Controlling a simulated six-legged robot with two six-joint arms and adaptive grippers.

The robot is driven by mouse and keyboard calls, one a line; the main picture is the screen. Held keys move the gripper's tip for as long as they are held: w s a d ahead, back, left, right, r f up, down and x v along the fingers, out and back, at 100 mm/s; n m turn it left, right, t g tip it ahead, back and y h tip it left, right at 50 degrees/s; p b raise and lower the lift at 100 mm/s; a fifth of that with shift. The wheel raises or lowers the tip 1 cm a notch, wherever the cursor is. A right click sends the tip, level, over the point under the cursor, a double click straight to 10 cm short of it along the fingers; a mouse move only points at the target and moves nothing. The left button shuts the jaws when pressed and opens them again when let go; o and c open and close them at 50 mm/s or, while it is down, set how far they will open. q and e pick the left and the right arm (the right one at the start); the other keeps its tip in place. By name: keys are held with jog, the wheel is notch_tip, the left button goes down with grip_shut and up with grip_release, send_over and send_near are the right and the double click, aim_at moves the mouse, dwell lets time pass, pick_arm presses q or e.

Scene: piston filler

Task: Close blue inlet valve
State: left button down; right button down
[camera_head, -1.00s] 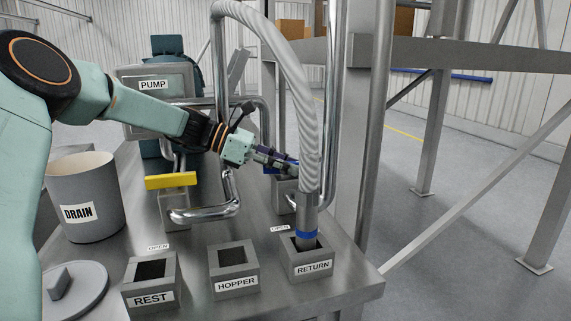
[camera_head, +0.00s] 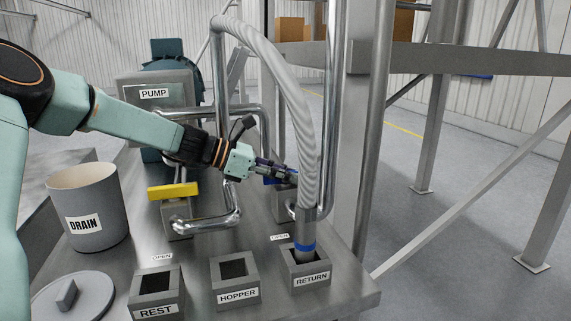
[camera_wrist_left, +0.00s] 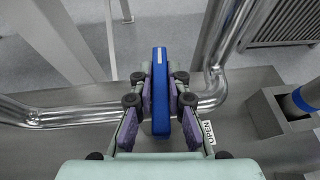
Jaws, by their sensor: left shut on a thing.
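The blue inlet valve handle (camera_wrist_left: 160,95) stands upright in the left wrist view, between the two purple-padded fingers of my left gripper (camera_wrist_left: 160,110). The gripper is shut on it. In the head view my left gripper (camera_head: 275,172) reaches in from the left to the blue handle (camera_head: 270,181), which is mostly hidden behind the fingers and the hose. The handle sits on a grey valve block (camera_head: 284,205) in the pipework. An OPEN label (camera_head: 280,237) lies on the table in front of it. My right gripper is not in view.
A thick grey hose (camera_head: 300,110) arches close to the gripper and ends in the RETURN socket (camera_head: 308,275). A yellow valve handle (camera_head: 172,190), bent steel pipes (camera_head: 210,222), the HOPPER socket (camera_head: 236,290), the REST socket (camera_head: 156,300) and a DRAIN bucket (camera_head: 88,215) stand nearby.

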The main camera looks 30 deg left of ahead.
pick_arm(q)
jog(key=shift+r+n+t+y+p, duration=0.2)
jog(key=shift+n+t+y+p, duration=0.2)
jog(key=shift+n+t+y, duration=0.2)
jog(key=c, duration=1.3)
grip_release()
jog(key=shift+f, duration=0.1)
notch_tip(320, 180, up, 10)
jog(key=shift+f, duration=0.1)
